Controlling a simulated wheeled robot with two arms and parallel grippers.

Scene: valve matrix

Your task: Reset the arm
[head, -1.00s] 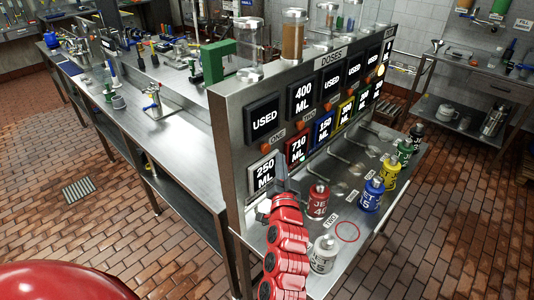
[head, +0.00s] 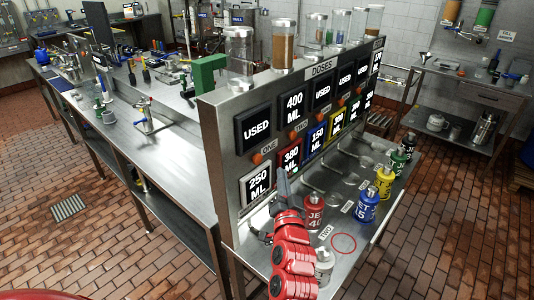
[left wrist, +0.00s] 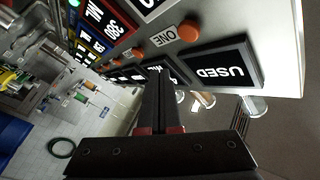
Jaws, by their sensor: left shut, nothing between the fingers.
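My left gripper (head: 282,184) is raised in front of the lower left of the dose panel (head: 223,140), on the red arm. It is shut and empty, and it also shows in the left wrist view (left wrist: 157,80), with the panel behind it. In the head view it stands just right of the white "250 ML" display (head: 258,186) and below the red "380 ML" display (head: 289,160). Any contact with the panel cannot be told. An orange button (head: 257,158) marked "ONE" also shows in the left wrist view (left wrist: 189,32). My right gripper is not in view.
Red (head: 313,214), blue (head: 367,206), yellow (head: 384,182) and green canisters stand on the metal shelf right of my arm. A grey canister (head: 324,262) is partly hidden by it. A long steel bench (head: 165,165) extends left. Brick floor is open at right.

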